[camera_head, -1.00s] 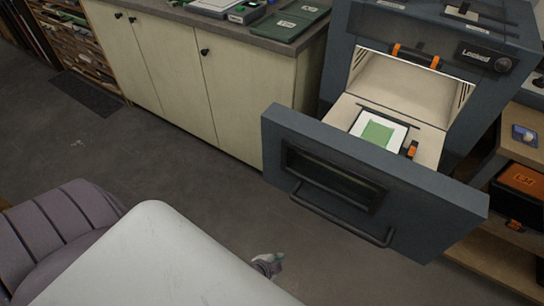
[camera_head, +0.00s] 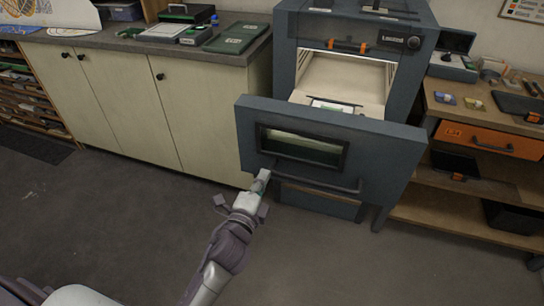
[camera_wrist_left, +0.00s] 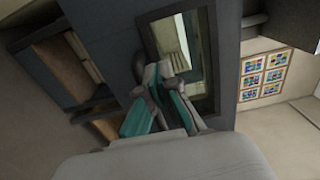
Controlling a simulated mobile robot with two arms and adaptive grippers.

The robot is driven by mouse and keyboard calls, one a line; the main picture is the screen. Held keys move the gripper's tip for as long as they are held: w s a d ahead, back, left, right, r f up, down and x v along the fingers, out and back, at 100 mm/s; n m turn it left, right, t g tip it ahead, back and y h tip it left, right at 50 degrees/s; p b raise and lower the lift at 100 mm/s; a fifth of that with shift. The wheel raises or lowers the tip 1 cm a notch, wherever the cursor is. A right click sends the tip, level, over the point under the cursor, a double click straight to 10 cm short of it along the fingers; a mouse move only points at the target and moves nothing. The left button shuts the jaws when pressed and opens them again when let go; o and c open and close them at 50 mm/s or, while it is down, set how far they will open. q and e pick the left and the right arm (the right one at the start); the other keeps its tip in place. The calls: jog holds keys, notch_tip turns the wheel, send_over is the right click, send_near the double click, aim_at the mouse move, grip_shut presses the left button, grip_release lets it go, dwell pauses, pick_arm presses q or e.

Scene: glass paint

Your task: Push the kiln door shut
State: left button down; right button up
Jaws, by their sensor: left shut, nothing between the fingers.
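The kiln (camera_head: 289,70) is blue-grey, and its chamber is open at the front. The kiln door (camera_head: 390,150) stands out in front of the chamber, upright, with a dark window and a bar handle (camera_head: 325,187). A pale tray with a white-bordered piece (camera_head: 333,106) shows behind the door's top edge. My left gripper (camera_head: 262,178) is shut and empty, at the door's lower left near the handle's left end; I cannot tell if it touches. In the left wrist view its fingers (camera_wrist_left: 160,84) are together before the door's window (camera_wrist_left: 190,55). My right gripper is not in view.
A cream cabinet (camera_head: 120,100) with a worktop stands left of the kiln. A wooden shelf unit (camera_head: 450,210) with an orange-fronted drawer (camera_head: 488,140) stands at the right, close to the door's right end. The floor in front is clear.

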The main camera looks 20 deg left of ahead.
aim_at(276, 152)
pick_arm(q)
jog(key=w+p, duration=0.1)
jog(key=w, duration=0.5)
jog(key=shift+w, duration=0.95)
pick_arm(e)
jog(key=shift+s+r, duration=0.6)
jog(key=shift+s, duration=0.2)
pick_arm(q)
jog(key=shift+w, duration=0.1)
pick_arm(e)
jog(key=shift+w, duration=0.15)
